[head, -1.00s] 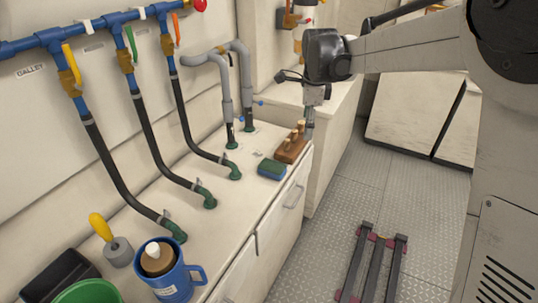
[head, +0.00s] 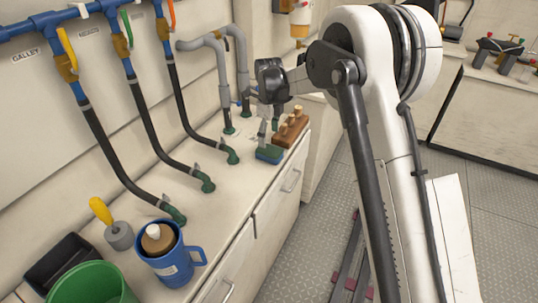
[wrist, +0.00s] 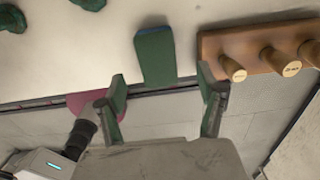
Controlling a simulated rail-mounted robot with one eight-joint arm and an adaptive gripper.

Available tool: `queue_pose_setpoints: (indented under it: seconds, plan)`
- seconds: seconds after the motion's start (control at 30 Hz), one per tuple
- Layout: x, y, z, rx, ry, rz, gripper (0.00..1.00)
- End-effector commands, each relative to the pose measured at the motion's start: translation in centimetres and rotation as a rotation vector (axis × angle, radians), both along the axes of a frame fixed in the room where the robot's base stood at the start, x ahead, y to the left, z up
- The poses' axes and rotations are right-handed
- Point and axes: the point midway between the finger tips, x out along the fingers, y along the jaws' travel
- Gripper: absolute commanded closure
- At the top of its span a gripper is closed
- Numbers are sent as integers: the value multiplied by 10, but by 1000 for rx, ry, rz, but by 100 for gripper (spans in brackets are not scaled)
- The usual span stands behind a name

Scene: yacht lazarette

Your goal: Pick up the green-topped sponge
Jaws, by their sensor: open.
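The green-topped sponge (head: 269,154) has a blue lower layer and lies on the white counter near its front edge. In the wrist view the sponge (wrist: 155,58) shows as a narrow blue-green block. My gripper (head: 268,127) is open and points down just over the sponge in the head view. In the wrist view its two fingers, with green inner pads, stand apart on either side of the sponge's line. The sponge's near end lies roughly between the fingertips. No contact shows, and the exact height gap cannot be told.
A wooden block with several pegs (head: 291,130) stands right beside the sponge; the right finger is close to it in the wrist view. Hoses and green fittings (head: 229,156) stand to the left. A blue mug (head: 172,262) and green bucket (head: 92,284) are at the near left.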

Motion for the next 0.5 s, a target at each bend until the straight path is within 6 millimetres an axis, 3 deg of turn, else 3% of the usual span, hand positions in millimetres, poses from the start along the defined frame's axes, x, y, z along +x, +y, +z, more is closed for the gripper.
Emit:
queue_pose_setpoints:
  seconds: [0.1,0.5]
  plan:
    - [0,0,-17,0,0,0,30]
    - [-3,-1,-43,0,0,1,30]
